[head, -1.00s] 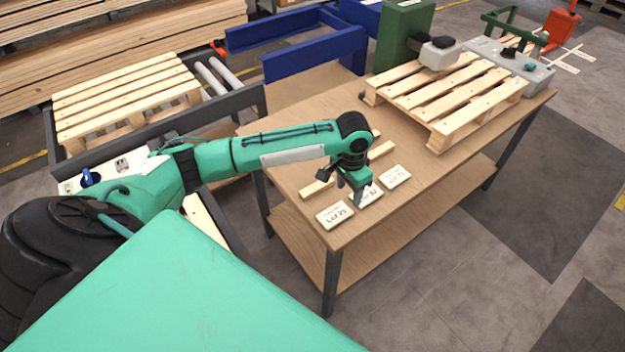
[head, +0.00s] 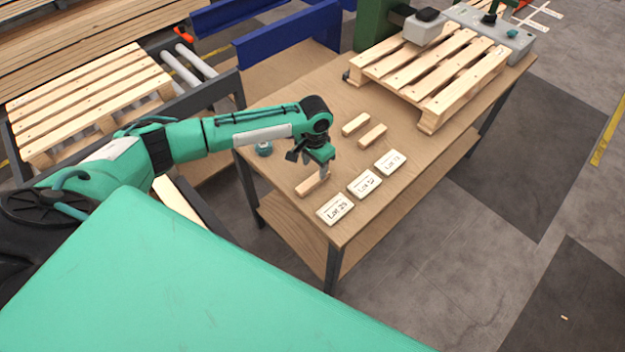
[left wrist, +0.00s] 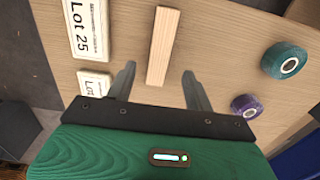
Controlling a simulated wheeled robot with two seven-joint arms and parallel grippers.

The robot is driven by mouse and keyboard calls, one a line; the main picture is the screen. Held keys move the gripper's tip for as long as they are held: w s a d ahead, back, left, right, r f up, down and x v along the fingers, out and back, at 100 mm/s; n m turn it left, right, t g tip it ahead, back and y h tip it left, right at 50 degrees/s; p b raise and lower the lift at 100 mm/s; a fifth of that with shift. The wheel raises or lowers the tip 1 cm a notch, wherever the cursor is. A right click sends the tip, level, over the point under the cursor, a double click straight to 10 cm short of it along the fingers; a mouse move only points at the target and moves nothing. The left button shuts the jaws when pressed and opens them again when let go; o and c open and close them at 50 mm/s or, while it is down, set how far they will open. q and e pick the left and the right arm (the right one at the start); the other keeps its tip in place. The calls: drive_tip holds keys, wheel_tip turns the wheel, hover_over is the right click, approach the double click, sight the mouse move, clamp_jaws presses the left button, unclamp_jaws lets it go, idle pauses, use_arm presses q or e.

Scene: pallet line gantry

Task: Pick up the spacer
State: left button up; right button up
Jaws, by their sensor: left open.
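Three pale wooden spacers lie on the brown workbench (head: 420,150). The nearest spacer (head: 310,187) is under my left gripper (head: 321,172), which partly covers it in the head view. The other two spacers (head: 356,124) (head: 372,137) lie farther back, side by side. In the left wrist view the nearest spacer (left wrist: 164,45) runs lengthwise away from me, its near end between the open fingers of the left gripper (left wrist: 157,76). The fingers hold nothing; I cannot tell their exact height above the bench. My right gripper is not in view.
Lot plates (head: 336,208) (head: 364,183) (head: 390,162) line the bench's front edge. A teal tape roll (left wrist: 285,60) and a purple one (left wrist: 246,105) are right of the spacer in the wrist view. A wooden pallet (head: 430,75) occupies the bench's far end.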

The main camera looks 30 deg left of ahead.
sight(314, 179)
use_arm(q)
drive_tip(key=shift+f, duration=0.35)
wheel_tip(314, 179, down, 2)
drive_tip(key=shift+f+p, duration=0.25)
drive_tip(key=shift+p, duration=0.55)
wheel_tip(314, 179, down, 2)
drive_tip(key=shift+f, duration=0.35)
drive_tip(key=c, duration=1.1)
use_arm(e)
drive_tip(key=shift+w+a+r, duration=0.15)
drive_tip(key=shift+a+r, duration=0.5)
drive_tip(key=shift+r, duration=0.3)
